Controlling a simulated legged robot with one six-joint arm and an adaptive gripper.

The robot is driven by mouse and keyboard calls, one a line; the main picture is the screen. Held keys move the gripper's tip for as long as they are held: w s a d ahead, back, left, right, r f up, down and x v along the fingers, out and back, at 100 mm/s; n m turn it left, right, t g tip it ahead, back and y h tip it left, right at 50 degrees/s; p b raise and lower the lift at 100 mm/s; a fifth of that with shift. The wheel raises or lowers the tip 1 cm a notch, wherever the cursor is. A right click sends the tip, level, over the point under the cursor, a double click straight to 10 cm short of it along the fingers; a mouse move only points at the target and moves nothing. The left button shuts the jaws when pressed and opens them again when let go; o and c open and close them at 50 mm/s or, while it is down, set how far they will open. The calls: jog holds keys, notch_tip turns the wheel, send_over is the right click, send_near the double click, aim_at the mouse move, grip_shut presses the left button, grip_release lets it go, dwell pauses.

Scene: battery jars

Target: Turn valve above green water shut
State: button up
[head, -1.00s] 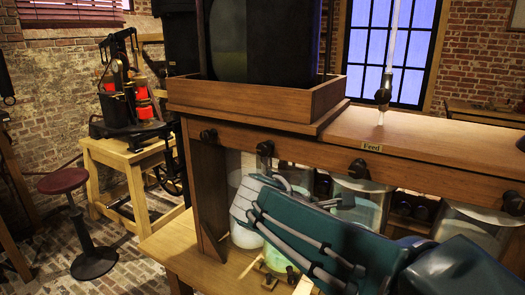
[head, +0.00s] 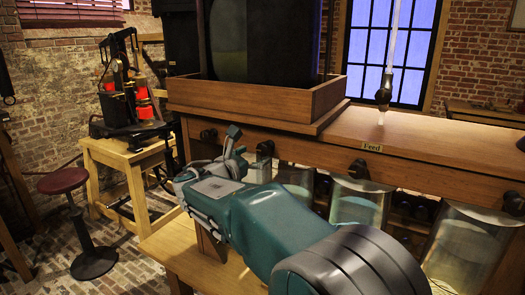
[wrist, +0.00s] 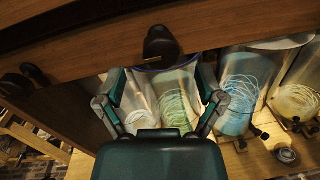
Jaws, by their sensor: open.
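In the wrist view, a black valve (wrist: 160,44) sits on the wooden beam, just beyond my gripper (wrist: 161,82). My gripper is open and empty, with one finger on each side of the valve's line and a visible gap to it. Below the valve, between the fingers, a clear jar with pale green coils (wrist: 175,108) shows; my gripper's body hides its lower part. In the head view, my gripper (head: 232,150) is near the beam's left part, beside a dark valve (head: 265,148). My arm hides the green jar there.
Another valve (wrist: 22,82) is at the wrist view's left. A blue jar (wrist: 238,108) and a yellowish jar (wrist: 298,100) stand to the right. More valves (head: 358,168) line the beam, near a "Feed" label (head: 372,147). A red stool (head: 64,181) stands on the floor left.

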aim_at(261, 151)
jog(key=shift+x, duration=2)
jog(key=c, duration=1.2)
jog(key=shift+o, duration=0.2)
